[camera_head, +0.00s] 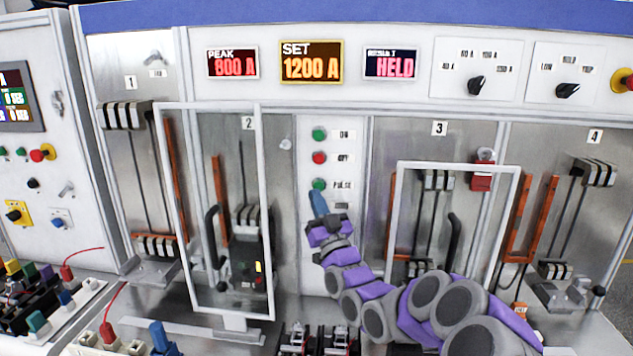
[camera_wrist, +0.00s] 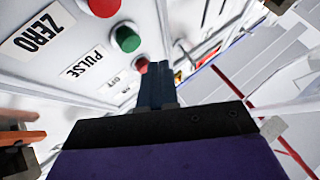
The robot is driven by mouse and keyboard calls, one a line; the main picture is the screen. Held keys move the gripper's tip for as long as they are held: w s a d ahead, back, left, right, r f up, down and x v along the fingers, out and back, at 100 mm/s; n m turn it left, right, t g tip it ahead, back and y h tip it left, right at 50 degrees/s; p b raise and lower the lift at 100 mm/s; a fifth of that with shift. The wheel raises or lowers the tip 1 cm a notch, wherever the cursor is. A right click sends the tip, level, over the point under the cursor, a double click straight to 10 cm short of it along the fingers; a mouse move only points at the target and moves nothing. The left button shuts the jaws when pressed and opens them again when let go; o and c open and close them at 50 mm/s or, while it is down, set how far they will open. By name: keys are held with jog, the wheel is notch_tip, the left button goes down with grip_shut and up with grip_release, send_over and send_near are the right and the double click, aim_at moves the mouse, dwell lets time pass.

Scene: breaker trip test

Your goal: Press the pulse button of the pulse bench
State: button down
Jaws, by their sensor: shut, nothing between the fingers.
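The pulse button (camera_head: 319,184) is a green button beside the label PULSE, lowest of the visible buttons on the white strip (camera_head: 340,250) between bays 2 and 3. In the wrist view the green pulse button (camera_wrist: 126,38) lies up and left of my fingertips. My gripper (camera_head: 318,196) is shut and empty, its blue fingers pointing up just below the pulse button in the head view. In the wrist view the gripper (camera_wrist: 155,70) has its tips beside the red OFF button (camera_wrist: 142,65). I cannot tell whether the tips touch the panel.
A green ON button (camera_head: 319,134) sits above. A red button by the label ZERO (camera_wrist: 103,6) shows in the wrist view. Framed doors stand on both sides, left (camera_head: 258,150) and right (camera_head: 402,190). Displays read PEAK 800 A (camera_head: 232,64), SET 1200 A (camera_head: 311,64) and HELD (camera_head: 391,64).

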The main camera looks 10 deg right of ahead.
aim_at(319, 186)
jog(key=shift+w+d, duration=0.6)
jog(key=shift+w, duration=0.3)
jog(key=shift+a, duration=0.25)
jog(key=shift+d, duration=0.15)
jog(key=shift+w+p, duration=0.15)
jog(key=shift+p, duration=0.15)
dwell(0.8)
jog(key=shift+w+d+r, duration=0.1)
jog(key=shift+w, duration=0.1)
